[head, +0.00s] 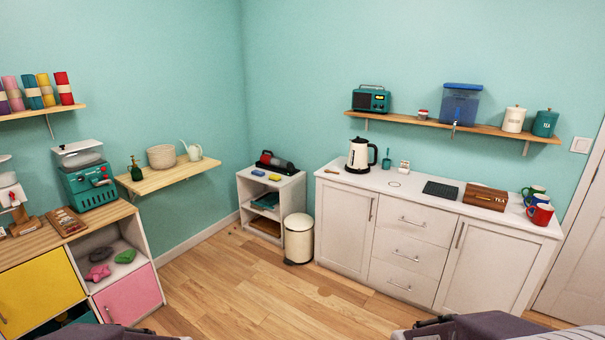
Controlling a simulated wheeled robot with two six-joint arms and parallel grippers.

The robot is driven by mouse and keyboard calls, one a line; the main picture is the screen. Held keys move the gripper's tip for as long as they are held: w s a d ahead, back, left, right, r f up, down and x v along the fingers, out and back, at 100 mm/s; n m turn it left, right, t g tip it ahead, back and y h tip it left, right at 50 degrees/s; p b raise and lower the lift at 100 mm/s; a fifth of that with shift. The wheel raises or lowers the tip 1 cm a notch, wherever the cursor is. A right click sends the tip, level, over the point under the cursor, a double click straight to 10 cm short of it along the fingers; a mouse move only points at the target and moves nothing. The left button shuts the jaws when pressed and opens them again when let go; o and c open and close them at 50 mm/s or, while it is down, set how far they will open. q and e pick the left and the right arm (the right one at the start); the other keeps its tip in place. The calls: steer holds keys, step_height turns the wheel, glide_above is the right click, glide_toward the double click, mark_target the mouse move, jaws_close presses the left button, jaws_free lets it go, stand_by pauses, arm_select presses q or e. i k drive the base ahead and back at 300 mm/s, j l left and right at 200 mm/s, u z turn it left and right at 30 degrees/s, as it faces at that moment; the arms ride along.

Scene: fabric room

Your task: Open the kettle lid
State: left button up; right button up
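The kettle (358,155) is white with a black handle and a dark base. It stands upright near the left end of the white cabinet top, against the far wall. Its lid (360,139) looks closed, though it is small at this distance. Only dark grey and purple parts of my own arms show along the bottom edge. Both grippers' fingertips are out of view, far from the kettle.
The white cabinet (411,250) also holds a tea box (486,196), a dark mat (440,189) and mugs (540,213). A wooden shelf (480,128) hangs above. A cream bin (298,238) stands left of the cabinet. The wooden floor (270,300) in front is clear.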

mark_target(358, 140)
steer(key=i+z, duration=0.1)
steer(key=i, duration=0.45)
steer(key=i+j+z, duration=0.1)
steer(key=i, duration=0.45)
steer(key=i+j+z, duration=0.1)
steer(key=i, duration=0.4)
steer(key=i+j, duration=0.2)
steer(key=i, duration=0.35)
steer(key=i+j+z, duration=0.15)
steer(key=i, duration=0.4)
steer(key=i+j+z, duration=0.1)
steer(key=i, duration=0.4)
steer(key=j, duration=0.1)
